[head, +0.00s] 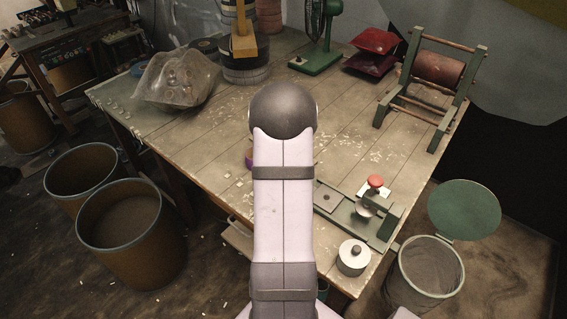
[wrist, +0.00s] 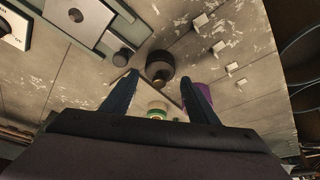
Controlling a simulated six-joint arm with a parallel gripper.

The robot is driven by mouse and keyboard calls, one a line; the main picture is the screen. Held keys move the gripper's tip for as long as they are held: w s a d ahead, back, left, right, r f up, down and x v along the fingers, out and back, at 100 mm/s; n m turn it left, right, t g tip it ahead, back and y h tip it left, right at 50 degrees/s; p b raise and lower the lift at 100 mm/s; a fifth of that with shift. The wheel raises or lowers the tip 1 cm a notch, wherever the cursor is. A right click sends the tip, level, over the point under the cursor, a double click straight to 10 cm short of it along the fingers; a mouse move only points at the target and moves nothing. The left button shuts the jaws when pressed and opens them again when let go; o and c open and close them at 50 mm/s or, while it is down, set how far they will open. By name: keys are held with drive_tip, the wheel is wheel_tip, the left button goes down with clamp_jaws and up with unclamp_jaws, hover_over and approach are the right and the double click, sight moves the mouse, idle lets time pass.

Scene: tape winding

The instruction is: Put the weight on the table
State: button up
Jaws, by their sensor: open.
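In the wrist view, a dark round piece with a brass-coloured knob (wrist: 160,68), which looks like the weight, is just beyond my fingertips. My gripper (wrist: 156,82) is open, with its two dark blue fingers spread apart and the piece ahead of the gap. I cannot tell from this angle what the piece rests on. In the head view my own arm hides the gripper and this piece. The worn wooden table (head: 215,150) shows on both sides of the arm.
A green fixture with a red knob (head: 375,181) and a silver canister (head: 353,257) stand at the table's right front. A purple roll (wrist: 195,91) is beside my right finger. Several small white bits lie nearby. The table's middle right is mostly clear.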

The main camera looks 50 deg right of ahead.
drive_tip(key=v, duration=0.6)
drive_tip(key=shift+b, duration=0.35)
drive_tip(key=shift+a+r, duration=0.1)
drive_tip(key=shift+r, duration=0.05)
drive_tip(key=shift+a, duration=0.1)
drive_tip(key=w+a+n+y, duration=0.2)
drive_tip(key=a+n, duration=0.3)
drive_tip(key=a, duration=1.4)
drive_tip(key=s+a+n+g, duration=0.1)
drive_tip(key=s+a+n, duration=0.1)
drive_tip(key=s+a, duration=0.3)
drive_tip(key=s+a+n+g+y, duration=0.1)
drive_tip(key=s+a+n, duration=0.2)
drive_tip(key=a, duration=1)
drive_tip(key=s+f, duration=0.1)
drive_tip(key=s, duration=0.2)
drive_tip(key=shift+a+n+g+y, duration=0.25)
drive_tip(key=shift+n+g+y, duration=0.05)
drive_tip(key=shift+g, duration=0.1)
